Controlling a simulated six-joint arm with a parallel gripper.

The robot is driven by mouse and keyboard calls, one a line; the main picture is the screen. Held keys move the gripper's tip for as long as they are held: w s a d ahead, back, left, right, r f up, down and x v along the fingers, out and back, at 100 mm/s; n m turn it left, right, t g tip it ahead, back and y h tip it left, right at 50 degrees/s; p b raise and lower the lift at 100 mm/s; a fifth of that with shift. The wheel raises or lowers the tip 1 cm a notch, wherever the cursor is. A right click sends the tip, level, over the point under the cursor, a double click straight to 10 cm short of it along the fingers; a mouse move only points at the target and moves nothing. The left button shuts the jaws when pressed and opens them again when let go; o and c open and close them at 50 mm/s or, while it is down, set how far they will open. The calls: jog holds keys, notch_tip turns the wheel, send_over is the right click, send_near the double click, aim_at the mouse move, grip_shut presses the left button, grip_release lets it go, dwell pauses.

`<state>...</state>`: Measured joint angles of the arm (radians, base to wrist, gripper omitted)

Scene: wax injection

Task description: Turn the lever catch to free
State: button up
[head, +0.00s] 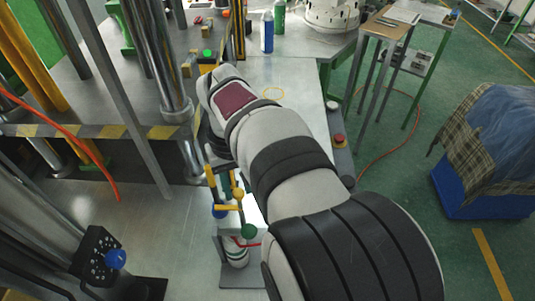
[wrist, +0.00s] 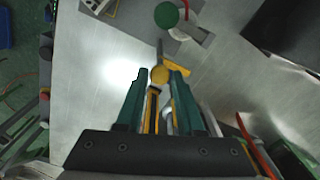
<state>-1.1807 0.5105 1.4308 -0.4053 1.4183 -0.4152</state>
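A lever assembly with yellow bars and coloured balls stands near the bottom middle of the head view. It has a green ball (head: 248,231), a yellow ball (head: 238,193) and a blue ball (head: 219,211). In the wrist view the yellow ball (wrist: 160,74) lies between the tips of my gripper (wrist: 158,76), with the green ball (wrist: 166,15) farther out. The two teal fingers are apart, with a visible gap on each side of the yellow ball. In the head view my arm hides much of the gripper. I cannot tell which part is the catch.
A metal bench surface (wrist: 90,75) surrounds the lever assembly. Steel columns (head: 110,85) and a yellow-black striped edge (head: 95,131) stand to the left. A control box with a blue knob (head: 115,258) is at lower left. A red button (head: 339,138) sits at the bench's right edge.

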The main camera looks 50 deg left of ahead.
jog(key=o, duration=0.3)
notch_tip(320, 180, up, 16)
jog(key=shift+f, duration=0.15)
dwell(0.4)
